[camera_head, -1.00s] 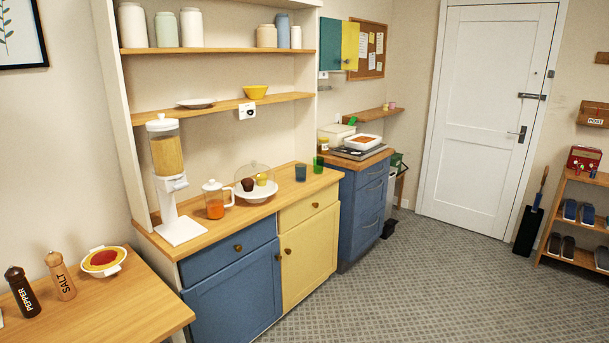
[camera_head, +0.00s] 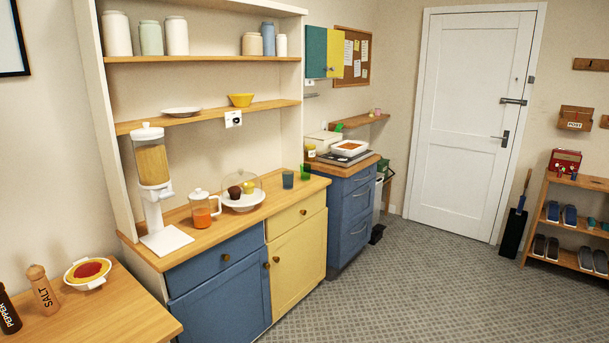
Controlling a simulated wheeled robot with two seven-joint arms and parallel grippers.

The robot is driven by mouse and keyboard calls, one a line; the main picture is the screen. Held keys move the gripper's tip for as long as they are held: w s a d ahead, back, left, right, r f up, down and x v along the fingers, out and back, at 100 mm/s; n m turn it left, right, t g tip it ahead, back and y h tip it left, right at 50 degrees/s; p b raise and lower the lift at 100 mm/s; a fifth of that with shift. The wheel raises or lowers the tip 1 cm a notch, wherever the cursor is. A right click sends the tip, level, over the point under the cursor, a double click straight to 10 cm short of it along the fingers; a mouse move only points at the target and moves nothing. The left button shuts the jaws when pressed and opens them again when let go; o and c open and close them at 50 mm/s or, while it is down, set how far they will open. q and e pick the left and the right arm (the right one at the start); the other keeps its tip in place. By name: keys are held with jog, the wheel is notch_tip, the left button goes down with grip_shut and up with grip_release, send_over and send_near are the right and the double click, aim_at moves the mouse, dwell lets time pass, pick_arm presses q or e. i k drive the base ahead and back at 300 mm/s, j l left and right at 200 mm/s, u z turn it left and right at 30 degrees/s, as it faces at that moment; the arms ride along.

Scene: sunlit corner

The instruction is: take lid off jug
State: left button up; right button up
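A clear jug (camera_head: 203,212) with orange liquid stands upright on the wooden counter of the blue and yellow cabinet. Its white lid (camera_head: 199,193) sits on top of it. The jug's handle points to the right. Neither of my grippers shows in the head view.
A cereal dispenser (camera_head: 153,190) stands left of the jug. A domed cake stand (camera_head: 243,195) is close on its right, with blue and green cups (camera_head: 288,179) beyond. A shelf (camera_head: 207,116) hangs above. A wooden table (camera_head: 112,310) is at the lower left. Floor (camera_head: 420,285) is clear.

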aim_at(199, 193)
jog(key=u, duration=2.35)
jog(key=z, duration=1.75)
jog(key=i+l+z, duration=0.45)
jog(key=i+z, duration=0.2)
jog(key=i, duration=0.2)
jog(key=i+z, duration=0.35)
jog(key=i+l, duration=0.05)
jog(key=i, duration=0.05)
